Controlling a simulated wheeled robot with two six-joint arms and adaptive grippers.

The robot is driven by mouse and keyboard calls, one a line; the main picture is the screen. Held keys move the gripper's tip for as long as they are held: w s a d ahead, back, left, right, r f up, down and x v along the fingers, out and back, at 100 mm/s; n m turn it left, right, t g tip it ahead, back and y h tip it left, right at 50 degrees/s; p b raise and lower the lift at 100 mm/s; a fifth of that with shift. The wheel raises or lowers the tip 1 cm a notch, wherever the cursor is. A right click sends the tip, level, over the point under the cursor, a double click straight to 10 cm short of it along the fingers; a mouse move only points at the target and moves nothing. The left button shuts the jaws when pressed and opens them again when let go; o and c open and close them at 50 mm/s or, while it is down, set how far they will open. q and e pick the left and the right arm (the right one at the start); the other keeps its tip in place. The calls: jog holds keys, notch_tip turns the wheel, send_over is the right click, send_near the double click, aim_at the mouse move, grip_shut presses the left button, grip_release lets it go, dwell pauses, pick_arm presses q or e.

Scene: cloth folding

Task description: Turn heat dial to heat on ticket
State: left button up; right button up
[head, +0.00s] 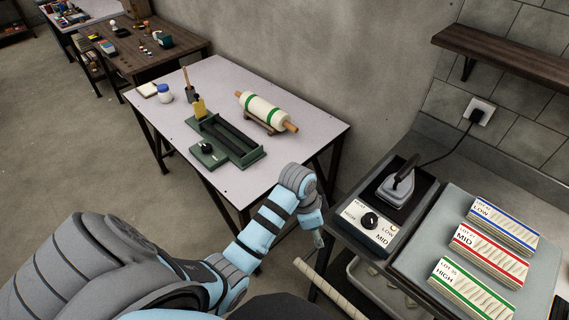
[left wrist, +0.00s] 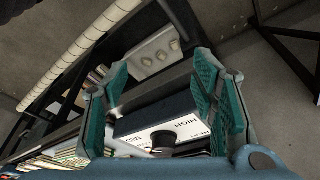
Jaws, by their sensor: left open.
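The heat dial (head: 369,220) is a black round knob on a white panel marked HIGH, MID and LOW, at the front of the iron's dark base (head: 405,212). Its pointer setting is too small to tell. The dial also shows in the left wrist view (left wrist: 163,139), low between my fingers. My left gripper (head: 319,240) is left of the panel, apart from the dial. Its teal fingers (left wrist: 160,78) are open with nothing held. Three lots of folded cloth carry tickets: LOW in blue (head: 503,226), MID in red (head: 490,254) and HIGH in green (head: 470,288). My right gripper is out of view.
An iron (head: 398,186) with a cord stands behind the dial panel. A wall shelf (head: 510,62) hangs above. A grey table (head: 300,150) at the left holds a green dial device (head: 226,142) and a cloth roll (head: 262,112). A pale roll (head: 325,282) lies below my gripper.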

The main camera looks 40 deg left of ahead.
pick_arm(q)
jog(key=s+a+f+n+y+b, duration=0.1)
jog(key=s+f, duration=0.3)
jog(key=f, duration=0.4)
jog(key=s+a+f+n+b, duration=0.2)
jog(key=s+f, duration=0.3)
jog(key=f, duration=0.4)
jog(key=shift+a+f+n+y+b, duration=0.15)
jog(key=shift+n+y+b, duration=0.25)
jog(key=shift+n+b, duration=0.4)
jog(key=s+a+f+n, duration=0.2)
jog(key=s+f, duration=0.7)
jog(key=s, duration=0.4)
jog(key=s+a+f+n+g+y, duration=0.1)
jog(key=s+f, duration=0.9)
jog(key=s, duration=0.4)
jog(key=shift+a+f+n, duration=0.2)
jog(key=shift+a+n, duration=0.15)
jog(key=shift+n, duration=0.05)
